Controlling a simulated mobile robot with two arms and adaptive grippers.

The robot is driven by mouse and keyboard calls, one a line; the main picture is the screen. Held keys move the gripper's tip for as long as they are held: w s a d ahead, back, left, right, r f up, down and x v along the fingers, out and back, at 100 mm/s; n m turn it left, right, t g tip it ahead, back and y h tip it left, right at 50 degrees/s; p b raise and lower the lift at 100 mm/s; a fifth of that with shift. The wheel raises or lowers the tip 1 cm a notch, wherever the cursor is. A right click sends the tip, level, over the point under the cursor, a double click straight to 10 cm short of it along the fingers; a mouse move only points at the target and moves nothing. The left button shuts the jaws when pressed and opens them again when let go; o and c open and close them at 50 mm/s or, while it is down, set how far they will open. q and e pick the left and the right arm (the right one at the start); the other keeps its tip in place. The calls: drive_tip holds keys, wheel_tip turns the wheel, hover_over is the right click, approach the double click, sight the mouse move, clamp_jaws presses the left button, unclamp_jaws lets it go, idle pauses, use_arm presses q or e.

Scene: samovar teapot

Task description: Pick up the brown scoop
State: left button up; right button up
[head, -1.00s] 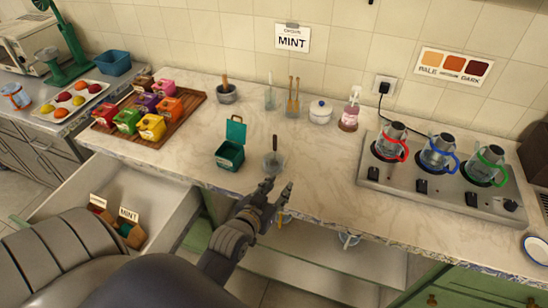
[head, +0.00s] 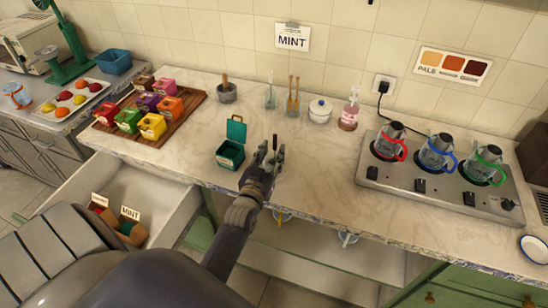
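The brown scoop (head: 275,141) stands upright near the counter's front edge, and only the top of its dark handle shows. My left gripper (head: 271,153) is in front of it with its fingers apart. In this view the handle appears between the two fingertips; I cannot tell whether they touch it. The small glass that held the scoop is hidden behind my gripper. My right gripper is out of view.
An open green tin (head: 230,154) stands close left of my gripper. A hot plate (head: 440,187) with several glass pots is at the right. An open drawer (head: 165,205) juts out at lower left. Counter between gripper and hot plate is clear.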

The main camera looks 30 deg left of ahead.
sight(274, 143)
use_arm(q)
drive_tip(key=x, duration=0.2)
drive_tip(key=p+x, duration=0.1)
drive_tip(key=x, duration=0.1)
drive_tip(key=shift+w+a, duration=0.3)
drive_tip(key=shift+a, duration=0.15)
drive_tip(key=shift+s, duration=0.1)
clamp_jaws()
